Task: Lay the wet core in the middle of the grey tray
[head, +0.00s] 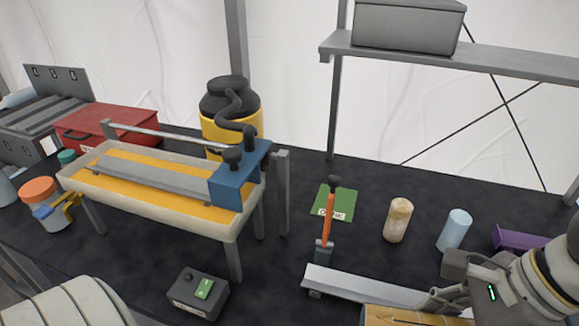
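A speckled beige cylinder (397,220) stands upright on the dark table, right of centre. A tan, lengthwise-banded piece (388,316) lies at the bottom edge, partly cut off. I cannot tell which of these is the wet core. A long, low grey tray-like piece (362,287) lies in front, with nothing seen on its visible part. My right gripper (448,283) comes in from the lower right, at the right end of the grey piece and over the tan piece. Whether its fingers hold anything is unclear. My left gripper is out of view.
A pale blue cylinder (454,230) and purple block (517,238) stand right. A trough with a blue machine head (238,175) and a control box (197,293) occupy the left.

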